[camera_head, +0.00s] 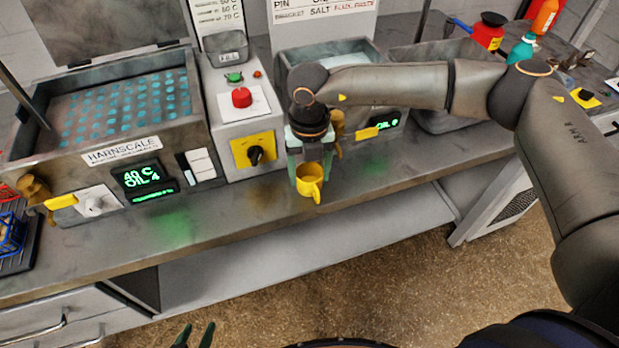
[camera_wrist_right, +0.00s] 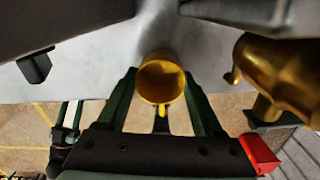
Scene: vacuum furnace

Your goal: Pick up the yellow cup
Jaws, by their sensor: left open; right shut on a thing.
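The yellow cup (camera_head: 309,181) is at the front edge of the grey bench in the head view, with its handle toward me. My right gripper (camera_head: 307,168) comes down over it from above and is shut on it. In the right wrist view the cup (camera_wrist_right: 161,81) sits between the two green fingers of the right gripper (camera_wrist_right: 162,100), its open rim facing the camera. I cannot tell whether the cup touches the bench. My left gripper (camera_head: 195,335) shows only its green fingertips at the bottom of the head view, open and empty, far from the cup.
A brass tap (camera_head: 337,130) stands just behind the right gripper and shows large in the right wrist view (camera_wrist_right: 275,75). A control box with a red button (camera_head: 242,97) and a yellow switch plate is to the left. The front bench strip (camera_head: 230,215) is clear.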

